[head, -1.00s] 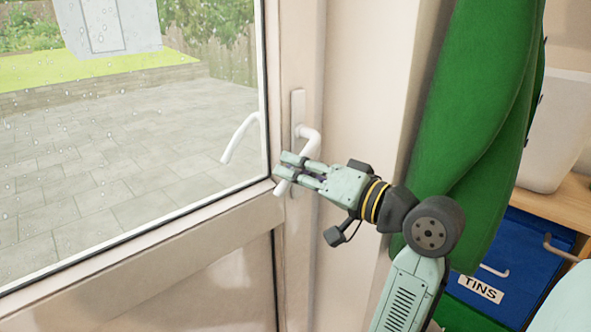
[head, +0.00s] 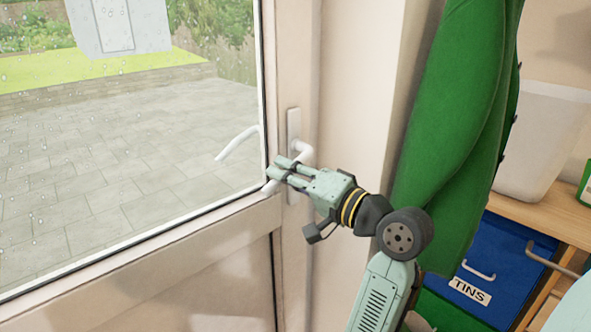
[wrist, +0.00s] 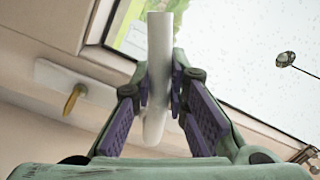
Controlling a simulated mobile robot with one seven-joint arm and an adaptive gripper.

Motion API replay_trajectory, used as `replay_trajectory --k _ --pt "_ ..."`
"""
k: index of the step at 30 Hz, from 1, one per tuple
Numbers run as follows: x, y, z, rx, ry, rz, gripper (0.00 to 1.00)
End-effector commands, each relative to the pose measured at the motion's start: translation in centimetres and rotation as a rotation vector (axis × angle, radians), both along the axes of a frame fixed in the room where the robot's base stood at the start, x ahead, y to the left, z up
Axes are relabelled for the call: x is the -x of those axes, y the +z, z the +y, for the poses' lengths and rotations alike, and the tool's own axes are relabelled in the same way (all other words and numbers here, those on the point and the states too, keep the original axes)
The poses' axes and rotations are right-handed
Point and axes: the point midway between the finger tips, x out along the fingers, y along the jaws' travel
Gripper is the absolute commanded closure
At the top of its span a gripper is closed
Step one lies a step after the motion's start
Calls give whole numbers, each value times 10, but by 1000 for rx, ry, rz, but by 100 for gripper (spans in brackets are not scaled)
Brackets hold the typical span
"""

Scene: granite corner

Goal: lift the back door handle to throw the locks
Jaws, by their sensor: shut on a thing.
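The white back door handle (head: 303,149) sits on a narrow white backplate (head: 293,122) on the door's frame edge. Its lever slopes down to the left, and the tip shows past my fingers. My gripper (head: 278,168) is shut on the lever, one finger on each side. In the wrist view the lever (wrist: 160,45) stands between the purple finger pads, and the backplate (wrist: 60,88) lies to the left with a brass-coloured piece (wrist: 74,99) in it. The matching outer lever (head: 236,143) shows through the glass. My fingers hide the lever's middle in the head view.
The door's wet glass (head: 120,150) fills the left, with paving beyond. A green curtain-like cloth (head: 455,120) hangs close to the right of my arm. Beyond it are a wooden shelf (head: 530,215), a white bin (head: 540,140) and a blue box labelled TINS (head: 500,255).

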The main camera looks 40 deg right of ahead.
Motion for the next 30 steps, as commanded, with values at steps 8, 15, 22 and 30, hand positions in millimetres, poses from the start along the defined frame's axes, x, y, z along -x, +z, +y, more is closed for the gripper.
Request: replay_trajectory --k 8,15,22,30 --pt "-4 26 4 -264 2 21 100" --pt "-4 39 4 -491 1 39 100" --pt "-4 51 0 -699 0 53 100" --pt "-5 63 -6 -899 -1 69 100"
